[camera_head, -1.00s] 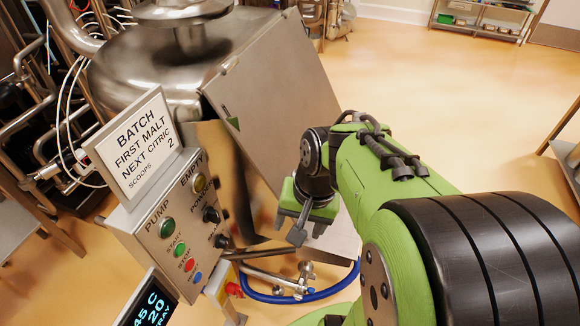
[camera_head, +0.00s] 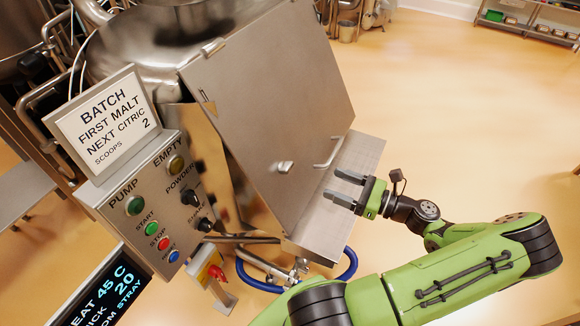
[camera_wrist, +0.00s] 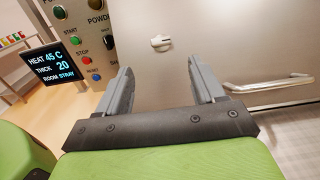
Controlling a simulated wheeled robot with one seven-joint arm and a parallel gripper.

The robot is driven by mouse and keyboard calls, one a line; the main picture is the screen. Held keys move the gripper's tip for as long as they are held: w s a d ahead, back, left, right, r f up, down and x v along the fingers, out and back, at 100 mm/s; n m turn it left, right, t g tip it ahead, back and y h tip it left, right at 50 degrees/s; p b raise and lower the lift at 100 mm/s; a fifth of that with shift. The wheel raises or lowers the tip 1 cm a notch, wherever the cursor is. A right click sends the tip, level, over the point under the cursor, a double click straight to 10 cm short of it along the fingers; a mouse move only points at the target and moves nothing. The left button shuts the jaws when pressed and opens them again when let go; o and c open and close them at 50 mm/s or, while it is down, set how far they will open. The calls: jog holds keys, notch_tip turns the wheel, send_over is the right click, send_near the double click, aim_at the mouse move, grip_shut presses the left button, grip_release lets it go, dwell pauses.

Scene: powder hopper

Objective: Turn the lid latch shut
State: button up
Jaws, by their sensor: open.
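The hopper's lid (camera_head: 265,90) is a large flat steel plate, sloping and lying over the hopper's front. The latch (camera_head: 284,167) is a small pale knob near its lower edge; in the wrist view the latch (camera_wrist: 160,43) sits ahead of the fingers, its bar roughly level. A bar handle (camera_head: 330,152) is right of the latch and also shows in the wrist view (camera_wrist: 272,84). My gripper (camera_head: 334,184) is open and empty, right of the latch, with its fingers pointing left toward it. In the wrist view the gripper (camera_wrist: 160,68) has not reached the latch.
A steel ledge (camera_head: 350,185) runs below the lid, near my fingers. A control panel (camera_head: 165,205) with buttons and knobs stands left, with a batch sign (camera_head: 105,122) above and a display (camera_head: 105,292) below. A blue hose (camera_head: 350,265) loops beneath. Open floor lies right.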

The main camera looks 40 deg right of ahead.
aim_at(290, 166)
jog(key=b+x, duration=0.1)
jog(key=x, duration=1.2)
jog(key=shift+a+b, duration=0.1)
jog(key=shift+b, duration=0.25)
jog(key=c, duration=1.1)
